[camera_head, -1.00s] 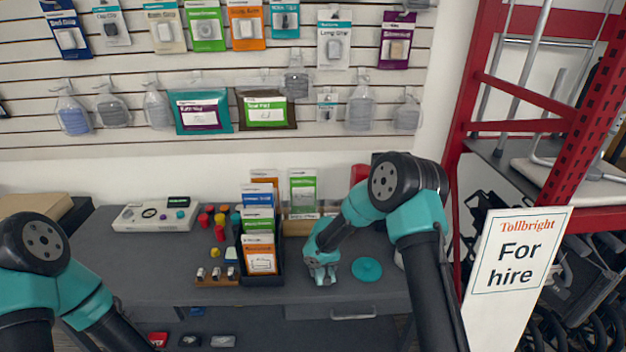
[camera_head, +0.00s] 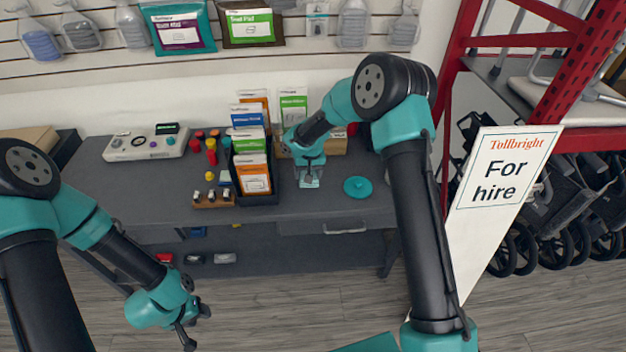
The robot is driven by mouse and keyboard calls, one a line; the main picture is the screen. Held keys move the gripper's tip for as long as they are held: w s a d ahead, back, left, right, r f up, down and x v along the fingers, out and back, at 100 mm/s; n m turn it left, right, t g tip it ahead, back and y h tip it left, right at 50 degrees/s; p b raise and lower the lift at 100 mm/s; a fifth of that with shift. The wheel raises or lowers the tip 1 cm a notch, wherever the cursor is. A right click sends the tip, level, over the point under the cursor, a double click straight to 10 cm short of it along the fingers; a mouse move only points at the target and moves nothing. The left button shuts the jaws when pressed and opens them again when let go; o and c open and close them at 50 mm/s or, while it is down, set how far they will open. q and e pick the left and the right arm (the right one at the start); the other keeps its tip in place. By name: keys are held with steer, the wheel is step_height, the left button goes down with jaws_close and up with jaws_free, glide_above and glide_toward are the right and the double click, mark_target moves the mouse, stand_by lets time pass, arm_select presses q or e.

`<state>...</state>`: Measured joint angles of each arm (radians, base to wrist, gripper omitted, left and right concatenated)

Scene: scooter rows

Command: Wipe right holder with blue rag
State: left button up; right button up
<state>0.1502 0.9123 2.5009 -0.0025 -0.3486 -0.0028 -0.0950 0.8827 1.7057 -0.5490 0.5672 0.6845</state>
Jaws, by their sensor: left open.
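A black holder (camera_head: 262,199) with several upright leaflets stands on the grey counter (camera_head: 150,180). A wooden holder (camera_head: 334,146) with green-topped leaflets is behind it to the right, partly hidden by my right arm. My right gripper (camera_head: 310,180) points down, low over the counter, right of the black holder; its fingers are too small to read. My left gripper (camera_head: 197,323) is open and empty, in front of the counter over the floor. I cannot make out a blue rag for sure; a small blue thing (camera_head: 197,231) shows below the counter's front edge.
A teal disc (camera_head: 358,187) lies right of my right gripper. Red and yellow pieces (camera_head: 211,157) and a small wooden rack (camera_head: 213,198) are left of the black holder. A white console (camera_head: 147,143) is at the back left. A "For hire" sign (camera_head: 505,185) stands at right.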

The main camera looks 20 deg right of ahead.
steer(key=w+a+r+m+t+y, duration=0.25)
steer(key=r+m, duration=0.25)
steer(key=r, duration=0.5)
steer(key=w+a+r+m+t+y, duration=0.1)
steer(key=w+r+m+t, duration=0.15)
steer(key=r+m, duration=0.45)
steer(key=w+a+r+m+t+y, duration=0.15)
steer(key=w+r, duration=0.25)
steer(key=r, duration=0.8)
steer(key=s+d+f+m+t+h, duration=0.1)
steer(key=d+f+m+t+h, duration=0.3)
steer(key=f, duration=0.8)
steer(key=s+d+f+m+t+h, duration=0.1)
steer(key=d+f+m+t+h, duration=0.4)
steer(key=d+f+m, duration=0.3)
step_height(320, 180, down, 4)
steer(key=shift+s+r+m+h, duration=0.15)
steer(key=shift+m+h, duration=0.4)
steer(key=shift+h, duration=0.35)
steer(key=shift+d, duration=0.1)
steer(key=x, duration=0.6)
steer(key=shift+a, duration=0.3)
steer(key=shift+w+d+r, duration=0.1)
steer(key=shift+w, duration=0.4)
steer(key=shift+w+d+r, duration=0.1)
steer(key=shift+w, duration=0.45)
